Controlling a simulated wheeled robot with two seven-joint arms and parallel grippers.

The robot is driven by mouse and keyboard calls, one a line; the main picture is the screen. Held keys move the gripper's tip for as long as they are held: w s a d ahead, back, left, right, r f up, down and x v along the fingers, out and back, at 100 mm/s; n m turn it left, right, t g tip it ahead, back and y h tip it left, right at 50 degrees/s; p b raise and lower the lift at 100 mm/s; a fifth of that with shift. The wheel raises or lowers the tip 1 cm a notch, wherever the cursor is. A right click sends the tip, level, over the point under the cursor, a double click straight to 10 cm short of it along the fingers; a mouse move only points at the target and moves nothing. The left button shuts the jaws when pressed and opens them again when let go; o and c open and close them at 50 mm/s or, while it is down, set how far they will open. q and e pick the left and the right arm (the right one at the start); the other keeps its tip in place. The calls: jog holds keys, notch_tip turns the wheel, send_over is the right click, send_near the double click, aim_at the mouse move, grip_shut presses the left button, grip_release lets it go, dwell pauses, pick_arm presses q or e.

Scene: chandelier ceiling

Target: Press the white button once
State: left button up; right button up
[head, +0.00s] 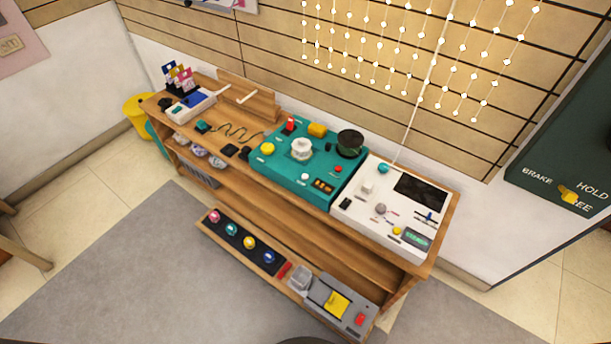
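A teal panel (275,178) lies on top of the wooden shelf unit. A small round white button (305,176) sits near its front edge, and a larger white knob (301,148) stands behind it. A white panel (350,215) to the right carries a pale block-like control (367,188). I cannot tell from this distance whether any of these is pressed. Neither of my grippers is in view.
The teal panel also has a yellow button (267,149), a red control (290,125) and a dark round dish (350,142). A low shelf (205,225) holds several coloured knobs. A grey rug (130,260) covers open floor in front. A dark green board (565,150) is on the right wall.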

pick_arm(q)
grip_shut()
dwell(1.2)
